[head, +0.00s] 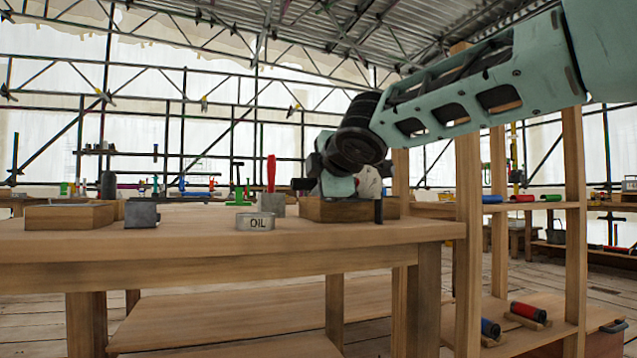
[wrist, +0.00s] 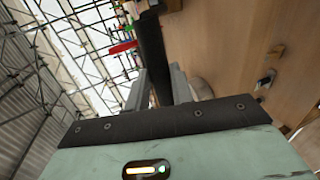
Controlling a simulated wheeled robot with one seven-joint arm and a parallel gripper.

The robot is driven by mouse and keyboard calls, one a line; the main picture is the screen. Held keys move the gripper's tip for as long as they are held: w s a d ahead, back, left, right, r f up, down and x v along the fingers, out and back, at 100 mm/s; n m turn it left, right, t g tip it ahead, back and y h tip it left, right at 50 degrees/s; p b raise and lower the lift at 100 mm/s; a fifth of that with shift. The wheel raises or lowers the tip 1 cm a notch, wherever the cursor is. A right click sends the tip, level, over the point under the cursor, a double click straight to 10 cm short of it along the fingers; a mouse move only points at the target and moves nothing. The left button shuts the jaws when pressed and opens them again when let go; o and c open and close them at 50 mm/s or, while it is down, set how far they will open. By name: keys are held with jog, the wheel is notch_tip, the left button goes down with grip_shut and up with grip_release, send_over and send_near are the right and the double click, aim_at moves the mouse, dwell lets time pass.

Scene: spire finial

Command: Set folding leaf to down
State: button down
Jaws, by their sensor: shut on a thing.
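My gripper (head: 338,190) is over the right part of the wooden workbench (head: 330,235), beside a shallow wooden box. In the wrist view its two grey fingers (wrist: 157,88) are shut on a dark bar (wrist: 151,45) that runs away from the camera between them. A short dark post (head: 378,211) shows at the box's right front in the head view; I cannot tell whether it is the same bar. No folding leaf can be clearly picked out, and I cannot tell its position.
A wooden shelf rack (head: 468,200) stands close at the right, near my arm.

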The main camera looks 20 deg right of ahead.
jog(key=c, duration=1.3)
grip_release()
jog(key=shift+f, duration=0.45)
jog(key=shift+o, duration=0.3)
jog(key=shift+r, duration=0.1)
jog(key=shift+s+r, duration=0.1)
jog(key=shift+s+r, duration=0.15)
jog(key=shift+s, duration=0.1)
jog(key=b+v, duration=0.1)
jog(key=v, duration=1)
jog(key=shift+s, duration=0.15)
